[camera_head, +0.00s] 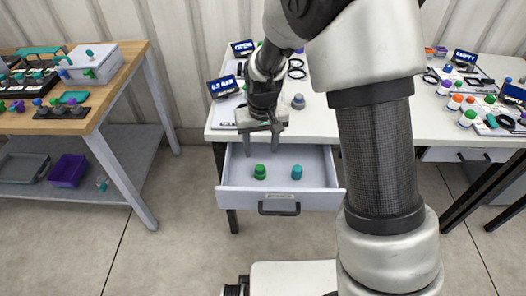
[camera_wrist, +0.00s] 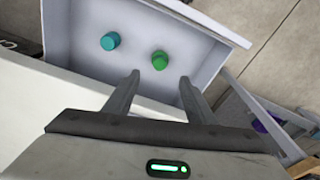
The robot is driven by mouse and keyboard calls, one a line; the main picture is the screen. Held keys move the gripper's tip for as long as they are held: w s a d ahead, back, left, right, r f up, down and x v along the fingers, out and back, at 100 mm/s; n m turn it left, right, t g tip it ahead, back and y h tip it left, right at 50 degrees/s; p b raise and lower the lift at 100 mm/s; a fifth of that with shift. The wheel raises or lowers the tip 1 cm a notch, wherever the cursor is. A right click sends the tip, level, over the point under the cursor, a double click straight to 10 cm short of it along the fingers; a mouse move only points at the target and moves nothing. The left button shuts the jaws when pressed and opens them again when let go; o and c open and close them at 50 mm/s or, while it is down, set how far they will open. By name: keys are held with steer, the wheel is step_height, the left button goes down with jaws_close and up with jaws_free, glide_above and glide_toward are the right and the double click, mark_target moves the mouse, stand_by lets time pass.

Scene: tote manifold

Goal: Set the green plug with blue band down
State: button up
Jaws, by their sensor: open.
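A green plug (camera_head: 260,171) stands in the open white drawer (camera_head: 329,196), left of a teal plug (camera_head: 297,172). In the wrist view the green plug (camera_wrist: 160,60) is just beyond my fingertips, with the teal plug (camera_wrist: 110,41) to its left. A blue band on the green plug cannot be made out clearly. My gripper (camera_head: 263,146) is open and empty above the back part of the drawer. In the wrist view my gripper (camera_wrist: 159,80) shows its two fingers apart, with the green plug in line with the gap and not touching them.
The white table (camera_head: 316,125) above the drawer holds small dark signs, black rings and a grey-purple plug (camera_head: 298,101). A wooden bench (camera_head: 118,85) with trays and plugs stands left. More plugs lie on the table at right. The drawer's front floor is clear.

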steer(key=s+d+r+m+t, duration=0.1)
steer(key=s+d+r, duration=0.35)
steer(key=r, duration=0.25)
steer(key=s+d+r+t, duration=0.1)
steer(key=s+d+r, duration=0.2)
steer(key=s+r, duration=0.35)
steer(key=s+d+r+m+t, duration=0.1)
steer(key=s+d+r, duration=0.25)
steer(key=r, duration=0.45)
steer(key=s+d+r+t, duration=0.1)
steer(key=s+d+r, duration=0.1)
steer(key=s, duration=0.5)
steer(key=shift+s+d+r+m, duration=0.25)
steer(key=shift+s+d+m, duration=0.1)
steer(key=shift+d, duration=0.25)
